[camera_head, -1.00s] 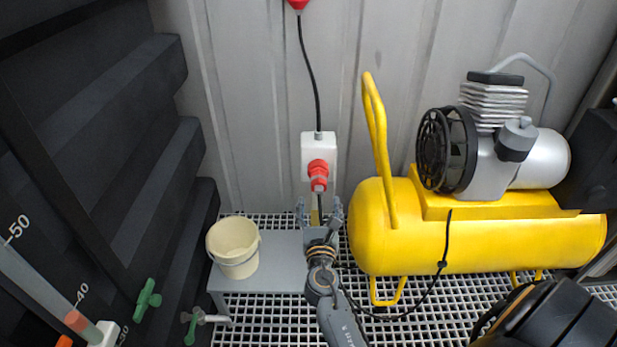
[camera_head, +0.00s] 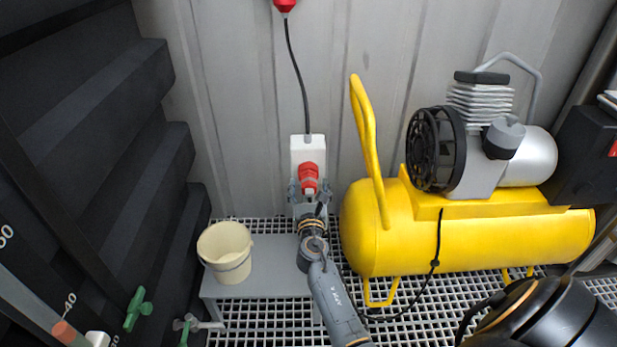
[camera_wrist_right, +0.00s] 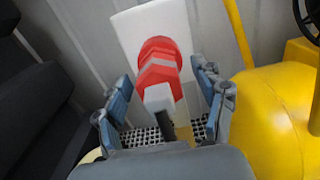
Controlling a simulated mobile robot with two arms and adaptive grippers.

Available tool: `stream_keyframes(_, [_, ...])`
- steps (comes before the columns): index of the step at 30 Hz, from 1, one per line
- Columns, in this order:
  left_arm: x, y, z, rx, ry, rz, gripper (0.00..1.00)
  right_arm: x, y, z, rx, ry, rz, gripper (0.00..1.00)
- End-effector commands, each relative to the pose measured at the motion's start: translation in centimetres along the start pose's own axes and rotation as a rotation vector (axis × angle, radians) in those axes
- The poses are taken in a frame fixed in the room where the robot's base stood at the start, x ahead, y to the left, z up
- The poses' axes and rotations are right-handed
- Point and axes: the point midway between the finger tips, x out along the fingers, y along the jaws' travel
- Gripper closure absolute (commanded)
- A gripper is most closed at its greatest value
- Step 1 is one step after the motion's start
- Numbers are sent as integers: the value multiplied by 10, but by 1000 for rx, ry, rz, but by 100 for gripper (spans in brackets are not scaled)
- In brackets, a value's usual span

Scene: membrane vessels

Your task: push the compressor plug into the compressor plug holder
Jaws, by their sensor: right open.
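The compressor plug (camera_head: 309,188) is red with a pale grey rear end, and it also shows in the right wrist view (camera_wrist_right: 160,76). It sits at the red front of the compressor plug holder (camera_head: 308,144), a white box on the wall. How deep it sits I cannot tell. A black cable (camera_wrist_right: 164,122) hangs from its rear end. My right gripper (camera_head: 309,185) is open, its fingers on either side of the plug's lower part. In the right wrist view, gaps show between the fingers (camera_wrist_right: 162,95) and the plug. My left gripper is not in view.
The yellow compressor (camera_head: 470,235) stands close on the right, its handle (camera_head: 364,125) rising beside the holder. A cream bucket (camera_head: 226,250) stands on a grey bench (camera_head: 265,262) at the left. A black cable (camera_head: 299,75) runs up the wall from the holder.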

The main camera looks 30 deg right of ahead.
Motion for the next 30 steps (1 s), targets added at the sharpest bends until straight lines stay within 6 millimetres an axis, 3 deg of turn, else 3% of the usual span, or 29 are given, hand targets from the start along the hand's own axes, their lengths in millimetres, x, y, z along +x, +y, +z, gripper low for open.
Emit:
stream_keyframes(6, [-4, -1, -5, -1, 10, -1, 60, 9, 0, 0, 1, 0, -1, 30])
stream_keyframes(30, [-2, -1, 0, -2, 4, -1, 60, 9, 0, 0, 0, 0, 1, 30])
